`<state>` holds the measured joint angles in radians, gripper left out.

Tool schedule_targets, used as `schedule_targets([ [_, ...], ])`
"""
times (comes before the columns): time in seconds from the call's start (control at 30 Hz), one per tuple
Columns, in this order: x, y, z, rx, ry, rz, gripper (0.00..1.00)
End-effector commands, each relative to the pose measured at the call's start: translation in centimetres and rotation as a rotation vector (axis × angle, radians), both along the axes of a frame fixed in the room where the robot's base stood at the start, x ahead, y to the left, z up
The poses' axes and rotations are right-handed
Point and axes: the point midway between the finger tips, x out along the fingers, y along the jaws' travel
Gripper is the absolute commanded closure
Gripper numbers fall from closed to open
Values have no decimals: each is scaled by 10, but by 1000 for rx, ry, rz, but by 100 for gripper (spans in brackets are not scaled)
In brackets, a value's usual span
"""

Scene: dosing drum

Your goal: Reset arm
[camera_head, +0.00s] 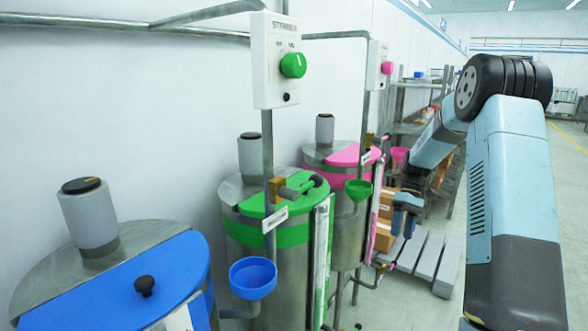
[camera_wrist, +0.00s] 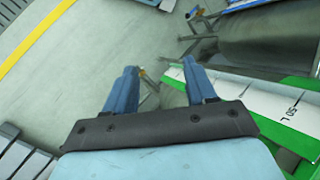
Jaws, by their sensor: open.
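My gripper (camera_head: 405,212) is at the end of my raised, bent arm, in front of the pink drum's right side in the head view. In the wrist view its two blue fingers (camera_wrist: 160,90) are spread apart with nothing between them. The green drum (camera_head: 265,230) stands in the middle with a green lid and a green funnel (camera_head: 358,189). The pink drum (camera_head: 340,155) stands behind it. The blue-lidded drum (camera_head: 130,285) is at the near left, with a blue funnel (camera_head: 253,277) beside it. In the wrist view, a green-edged level scale (camera_wrist: 270,112) lies right of the fingers.
A control box with a green knob (camera_head: 293,65) hangs above the green drum. A second box with a pink knob (camera_head: 387,68) is farther back. Cardboard boxes (camera_head: 386,236) and a grey pallet (camera_head: 432,258) stand behind my gripper. Open floor with a yellow line (camera_wrist: 38,40) lies left in the wrist view.

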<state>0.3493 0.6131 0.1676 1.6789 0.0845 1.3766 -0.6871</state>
Motion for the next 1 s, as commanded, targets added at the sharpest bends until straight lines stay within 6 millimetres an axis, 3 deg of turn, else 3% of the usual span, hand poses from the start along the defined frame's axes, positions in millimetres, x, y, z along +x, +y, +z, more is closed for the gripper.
schedule_targets([
  [0.1, -14, 11, 34, -54, -50, -18, 44],
  [0.4, -56, 35, 104, -171, -177, -81, 44],
  [0.7, -108, 57, 160, -257, -316, -160, 44],
  [1.0, -168, 75, 200, -311, -464, -248, 44],
])
